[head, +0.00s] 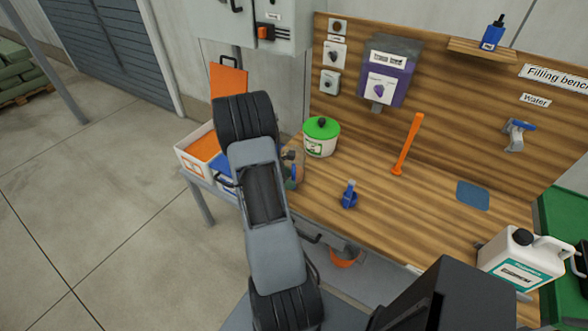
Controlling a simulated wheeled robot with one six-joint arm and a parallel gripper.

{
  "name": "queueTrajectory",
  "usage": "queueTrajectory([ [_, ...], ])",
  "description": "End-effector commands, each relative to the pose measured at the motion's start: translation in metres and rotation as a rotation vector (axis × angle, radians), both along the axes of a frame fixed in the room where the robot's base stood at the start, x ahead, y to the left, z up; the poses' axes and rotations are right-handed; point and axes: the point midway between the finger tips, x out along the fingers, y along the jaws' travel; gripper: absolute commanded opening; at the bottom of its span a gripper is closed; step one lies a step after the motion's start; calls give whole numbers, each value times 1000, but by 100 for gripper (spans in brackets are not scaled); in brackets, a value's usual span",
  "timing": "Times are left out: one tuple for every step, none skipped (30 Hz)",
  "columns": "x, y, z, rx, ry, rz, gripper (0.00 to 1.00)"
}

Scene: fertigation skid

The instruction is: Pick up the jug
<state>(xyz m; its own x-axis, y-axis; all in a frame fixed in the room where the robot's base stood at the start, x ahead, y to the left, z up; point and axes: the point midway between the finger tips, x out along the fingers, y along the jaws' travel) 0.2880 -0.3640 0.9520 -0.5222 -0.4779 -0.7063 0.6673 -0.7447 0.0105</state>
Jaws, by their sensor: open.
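The jug (520,262) is white with a black cap, a moulded handle on its right and a teal-and-white label. It stands upright at the right end of the bench. My gripper (501,271) reaches in from the lower middle as a large black body. One small grey fingertip shows at the jug's left edge and one below its label. The jaws are open, with the jug at or between the tips. The black body hides most of the fingers, and I cannot tell whether they touch the jug.
A green crate (562,215) stands close to the jug's right. On the wooden bench (425,215) are a green-lidded tub (321,137), a blue-based item (349,195), an orange paddle (407,145) and a blue mat (473,195). The bench middle is mostly clear.

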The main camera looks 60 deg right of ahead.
Motion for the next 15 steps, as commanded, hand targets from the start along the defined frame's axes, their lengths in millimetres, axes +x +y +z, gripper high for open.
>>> queueTrajectory([
  [-5, -3, -2, 3, 2, -4, 46],
  [-7, -5, -6, 2, 2, -3, 46],
  [-9, -8, -9, 2, 1, -2, 46],
  [-10, -9, -12, 2, 1, -2, 46],
  [-12, -10, -14, 2, 0, -1, 46],
  [-13, -12, -16, 1, -1, -1, 46],
  [-14, -13, -17, 0, -1, -2, 46],
  [-14, -13, -18, 0, -1, -2, 46],
  [-15, -14, -19, 0, -2, -1, 46],
  [-15, -14, -19, 0, -2, -1, 46],
  [-15, -14, -20, 0, -2, -1, 46],
  [-15, -14, -20, 0, -2, -1, 46],
  [-15, -14, -20, 0, -2, -1, 46],
  [-15, -14, -20, 0, -2, -1, 46],
  [-15, -14, -20, 0, -2, -1, 46],
])
